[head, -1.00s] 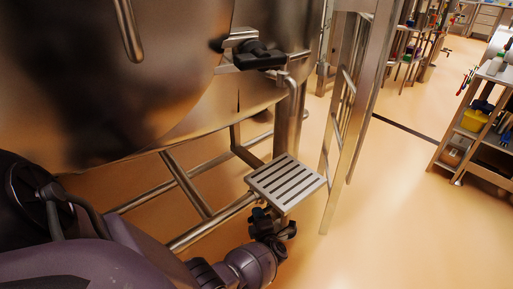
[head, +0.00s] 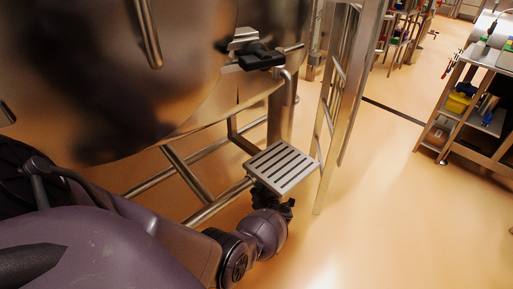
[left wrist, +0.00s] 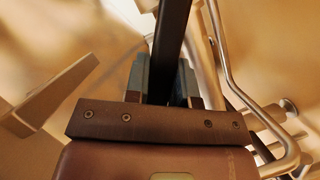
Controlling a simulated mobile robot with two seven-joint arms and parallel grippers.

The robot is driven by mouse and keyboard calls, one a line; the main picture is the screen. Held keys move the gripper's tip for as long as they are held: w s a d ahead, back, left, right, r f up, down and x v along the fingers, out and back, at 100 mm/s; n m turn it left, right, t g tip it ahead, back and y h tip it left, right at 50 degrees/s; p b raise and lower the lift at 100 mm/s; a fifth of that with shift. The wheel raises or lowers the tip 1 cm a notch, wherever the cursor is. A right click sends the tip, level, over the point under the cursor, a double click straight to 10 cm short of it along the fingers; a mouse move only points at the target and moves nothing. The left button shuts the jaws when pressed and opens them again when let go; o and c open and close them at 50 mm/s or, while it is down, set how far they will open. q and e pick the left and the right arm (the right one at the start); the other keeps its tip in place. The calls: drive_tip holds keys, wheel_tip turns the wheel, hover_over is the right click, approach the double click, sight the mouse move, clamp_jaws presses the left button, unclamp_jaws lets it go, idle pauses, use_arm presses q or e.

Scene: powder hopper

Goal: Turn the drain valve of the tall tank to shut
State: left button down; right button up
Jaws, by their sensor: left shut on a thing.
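The large steel tank (head: 110,70) fills the upper left of the head view. My left gripper (head: 279,206) is low beside its frame, partly hidden under a slotted metal plate (head: 283,167). In the left wrist view, my left gripper (left wrist: 163,85) is shut on a long dark bar (left wrist: 173,35), which looks like the drain valve's handle. The bar runs up and away between the fingers. The valve body is hidden, and I cannot tell its setting. My right gripper is not in view.
A black handle (head: 260,58) sits on a bracket on the tank's side. Steel frame tubes (head: 187,174) run below the tank. A steel ladder-like frame (head: 339,100) stands right of the plate. A shelf cart (head: 468,95) stands far right, with open floor between.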

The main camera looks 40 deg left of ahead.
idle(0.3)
use_arm(q)
drive_tip(key=c, duration=1)
unclamp_jaws()
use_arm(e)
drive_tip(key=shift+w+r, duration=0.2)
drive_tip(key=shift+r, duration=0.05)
use_arm(q)
drive_tip(key=shift+o, duration=0.2)
drive_tip(key=shift+d, duration=0.15)
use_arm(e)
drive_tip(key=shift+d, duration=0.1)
